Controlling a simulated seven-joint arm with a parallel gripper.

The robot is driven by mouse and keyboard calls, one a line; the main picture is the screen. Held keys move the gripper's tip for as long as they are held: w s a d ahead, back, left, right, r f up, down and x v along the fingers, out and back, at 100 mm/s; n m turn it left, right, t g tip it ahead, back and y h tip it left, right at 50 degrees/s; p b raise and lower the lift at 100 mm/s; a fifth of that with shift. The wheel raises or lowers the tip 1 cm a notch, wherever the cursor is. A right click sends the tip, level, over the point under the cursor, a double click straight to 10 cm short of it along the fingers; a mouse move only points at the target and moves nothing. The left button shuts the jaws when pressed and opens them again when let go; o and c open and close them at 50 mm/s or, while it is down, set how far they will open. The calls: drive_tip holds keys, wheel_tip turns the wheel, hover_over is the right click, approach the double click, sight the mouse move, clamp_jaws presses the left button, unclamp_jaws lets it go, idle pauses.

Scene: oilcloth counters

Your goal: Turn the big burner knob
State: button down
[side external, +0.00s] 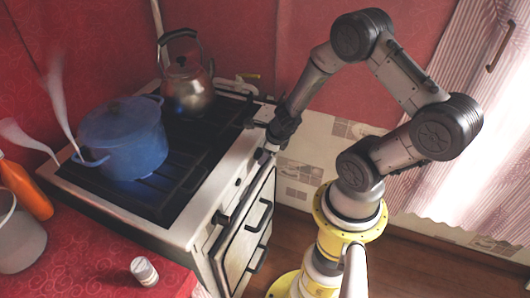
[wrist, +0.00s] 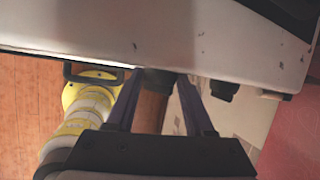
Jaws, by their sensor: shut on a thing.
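The stove (side external: 172,225) has knobs along its front edge. My gripper (side external: 268,147) is at the front edge near the stove's far right corner in the side view. In the wrist view my gripper (wrist: 160,79) has its two fingers on either side of a dark knob (wrist: 160,86) and is shut on it. Another dark knob (wrist: 223,90) is just to the right, outside the fingers. The side view does not show the gripped knob clearly, and I cannot read any marking that tells which burner it serves.
A blue pot (side external: 125,140) stands on the hob with steam near it, and a metal kettle (side external: 187,88) stands behind. Oven handles (side external: 258,216) stick out below the knobs. An orange bottle (side external: 28,192), a white pail (side external: 18,240) and a small jar (side external: 144,271) are on the red counter.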

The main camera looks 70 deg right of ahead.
drive_tip(key=shift+h, duration=0.3)
drive_tip(key=shift+c, duration=1.5)
unclamp_jaws()
drive_tip(key=shift+r, duration=0.1)
drive_tip(key=v, duration=1.3)
drive_tip(key=shift+r, duration=0.25)
drive_tip(key=shift+s+a, duration=0.1)
drive_tip(key=shift+s, duration=0.05)
